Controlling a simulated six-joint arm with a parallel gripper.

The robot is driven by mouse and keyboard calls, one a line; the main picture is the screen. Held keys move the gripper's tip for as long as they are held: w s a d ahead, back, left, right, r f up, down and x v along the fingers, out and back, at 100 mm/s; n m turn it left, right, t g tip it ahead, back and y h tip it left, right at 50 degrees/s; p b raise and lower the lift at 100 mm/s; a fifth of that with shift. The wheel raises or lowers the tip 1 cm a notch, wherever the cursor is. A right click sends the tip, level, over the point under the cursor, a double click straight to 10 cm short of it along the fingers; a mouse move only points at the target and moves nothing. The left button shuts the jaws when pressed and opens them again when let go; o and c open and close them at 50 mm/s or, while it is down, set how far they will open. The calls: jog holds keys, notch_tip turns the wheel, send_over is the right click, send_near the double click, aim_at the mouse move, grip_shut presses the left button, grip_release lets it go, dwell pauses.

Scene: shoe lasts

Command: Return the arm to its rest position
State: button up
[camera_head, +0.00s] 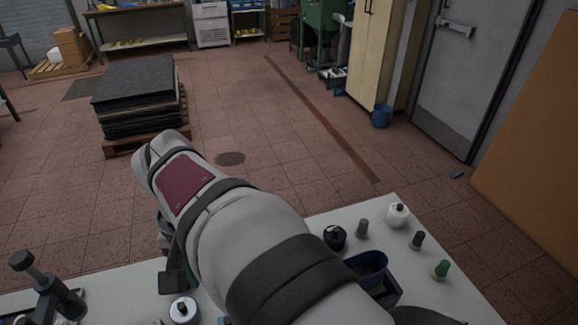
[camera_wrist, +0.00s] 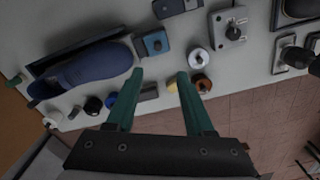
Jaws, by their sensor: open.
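My gripper (camera_wrist: 160,82) shows in the wrist view as two green fingers spread apart, with nothing held between them.
In the wrist view, a blue shoe-shaped piece (camera_wrist: 92,72) lies in a dark tray at the left. A blue block (camera_wrist: 156,43), a white spool (camera_wrist: 199,57) and a grey switch box (camera_wrist: 230,28) sit nearby. Several bottles, including a white one (camera_head: 397,215), stand at the table's right.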

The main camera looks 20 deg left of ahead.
jog(key=shift+r, duration=0.2)
jog(key=w+d+r+m, duration=0.1)
jog(key=d+m, duration=0.2)
jog(key=d, duration=0.8)
jog(key=w+d+m, duration=0.2)
jog(key=d+m, duration=0.1)
jog(key=d, duration=0.7)
jog(key=s+d+f+m+y, duration=0.1)
jog(key=s+d+f+m, duration=0.3)
jog(key=s+d, duration=0.4)
jog(key=shift+s+d+y, duration=0.35)
jog(key=shift+d+y, duration=0.05)
jog(key=shift+d, duration=0.65)
jog(key=shift+f, duration=0.1)
